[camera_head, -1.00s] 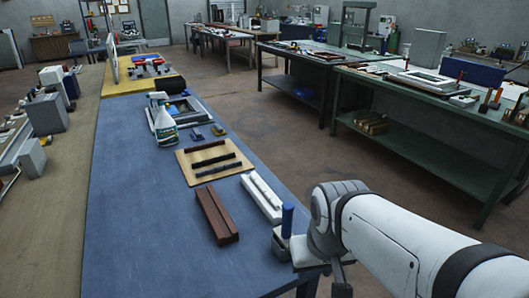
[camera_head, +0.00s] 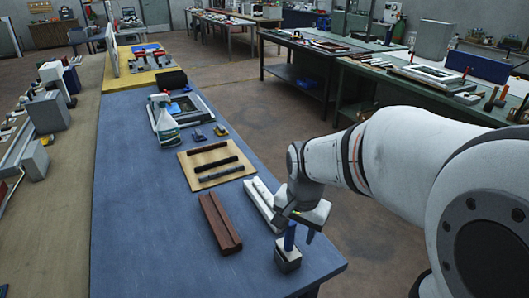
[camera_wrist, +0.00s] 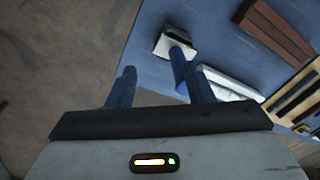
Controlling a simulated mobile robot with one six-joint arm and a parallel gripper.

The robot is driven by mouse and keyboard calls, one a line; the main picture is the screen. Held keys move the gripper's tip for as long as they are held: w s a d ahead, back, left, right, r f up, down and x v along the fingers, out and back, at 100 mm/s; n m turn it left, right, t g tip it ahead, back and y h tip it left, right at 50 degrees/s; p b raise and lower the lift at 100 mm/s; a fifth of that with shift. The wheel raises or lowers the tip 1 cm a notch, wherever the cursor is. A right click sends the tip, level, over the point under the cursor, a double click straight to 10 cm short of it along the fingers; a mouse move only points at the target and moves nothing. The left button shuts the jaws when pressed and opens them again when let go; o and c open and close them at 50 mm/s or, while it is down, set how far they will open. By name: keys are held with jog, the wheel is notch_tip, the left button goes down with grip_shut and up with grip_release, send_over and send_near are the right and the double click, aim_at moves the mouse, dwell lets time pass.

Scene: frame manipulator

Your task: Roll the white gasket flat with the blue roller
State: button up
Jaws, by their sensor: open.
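The blue roller (camera_head: 289,237) shows as an upright blue handle in a small grey block (camera_head: 287,261) at the table's front right corner. In the wrist view the handle (camera_wrist: 177,66) and the pale block (camera_wrist: 170,48) lie beyond the fingers, nearer the right one. My gripper (camera_head: 301,230) is open at the handle; contact cannot be told. Its two blue fingers stand apart in the wrist view (camera_wrist: 160,88). A long white strip piece (camera_head: 262,205), apparently the white gasket in its profile, lies left of the roller. It also shows in the wrist view (camera_wrist: 230,84).
A brown grooved profile (camera_head: 220,223) lies left of the white piece. The blue table (camera_head: 135,230) is clear at the left front.

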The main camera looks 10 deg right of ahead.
aim_at(290, 234)
jog(key=w+m+p, duration=0.2)
jog(key=w+m, duration=0.1)
jog(key=w+m+g+p, duration=0.1)
jog(key=m, duration=0.1)
jog(key=shift+w+r, duration=0.25)
jog(key=shift+r, duration=0.1)
jog(key=shift+w+f+m+p, duration=0.3)
jog(key=shift+w+m, duration=0.25)
jog(key=shift+m, duration=0.05)
notch_tip(290, 234, down, 9)
jog(key=b, duration=0.7)
jog(key=shift+f, duration=0.1)
grip_shut()
dwell(0.6)
jog(key=shift+r, duration=0.2)
